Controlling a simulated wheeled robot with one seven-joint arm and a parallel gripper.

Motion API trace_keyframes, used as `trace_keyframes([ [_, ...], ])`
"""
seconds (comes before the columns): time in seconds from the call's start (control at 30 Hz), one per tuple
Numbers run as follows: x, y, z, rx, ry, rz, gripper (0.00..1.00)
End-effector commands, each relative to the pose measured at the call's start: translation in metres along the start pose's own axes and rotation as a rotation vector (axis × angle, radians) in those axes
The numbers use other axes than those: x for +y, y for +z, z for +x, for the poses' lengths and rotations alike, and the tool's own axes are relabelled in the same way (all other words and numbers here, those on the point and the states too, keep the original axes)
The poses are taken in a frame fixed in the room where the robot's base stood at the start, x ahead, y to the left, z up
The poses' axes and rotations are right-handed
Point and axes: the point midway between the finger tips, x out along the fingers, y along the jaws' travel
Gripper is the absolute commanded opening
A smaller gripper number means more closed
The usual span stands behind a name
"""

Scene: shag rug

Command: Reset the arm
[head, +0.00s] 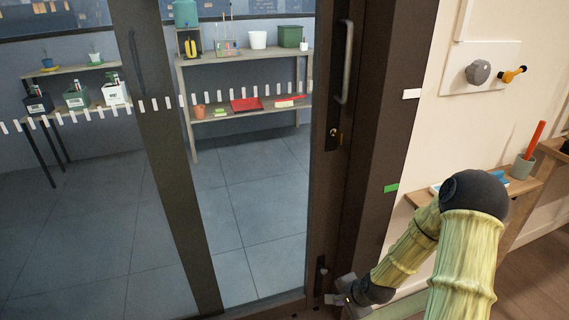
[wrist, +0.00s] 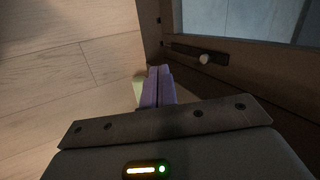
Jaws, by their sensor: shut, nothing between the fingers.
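My gripper (head: 340,299) is low at the bottom of the dark door frame in the head view, at the end of my bent arm. In the wrist view its purple fingers (wrist: 158,88) are together with nothing between them. They point toward the base of the brown frame. A dark plate with a round pale knob (wrist: 204,59) is just beyond and to the right of the fingers. Whether the fingertips touch the frame cannot be told.
The glass door has a long vertical handle (head: 346,62) and a lock (head: 334,136). Behind the glass stand shelves (head: 240,57) with pots and boxes. At right, a small wall shelf (head: 523,185) holds a cup with a red stick. Wooden floor (wrist: 60,90) lies open left of my gripper.

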Motion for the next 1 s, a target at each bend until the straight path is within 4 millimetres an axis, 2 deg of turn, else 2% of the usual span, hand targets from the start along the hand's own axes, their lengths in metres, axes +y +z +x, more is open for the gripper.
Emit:
trace_keyframes([
  [0.03,-0.006,0.002,-0.018,0.016,0.029,-0.085,0.0],
  [0.33,-0.017,0.018,-0.108,0.056,0.2,-0.517,0.0],
  [0.6,-0.023,0.045,-0.19,0.049,0.301,-0.837,0.0],
  [0.8,-0.02,0.063,-0.232,0.024,0.333,-0.991,0.0],
  [1.0,-0.017,0.08,-0.262,-0.003,0.339,-1.105,0.0],
])
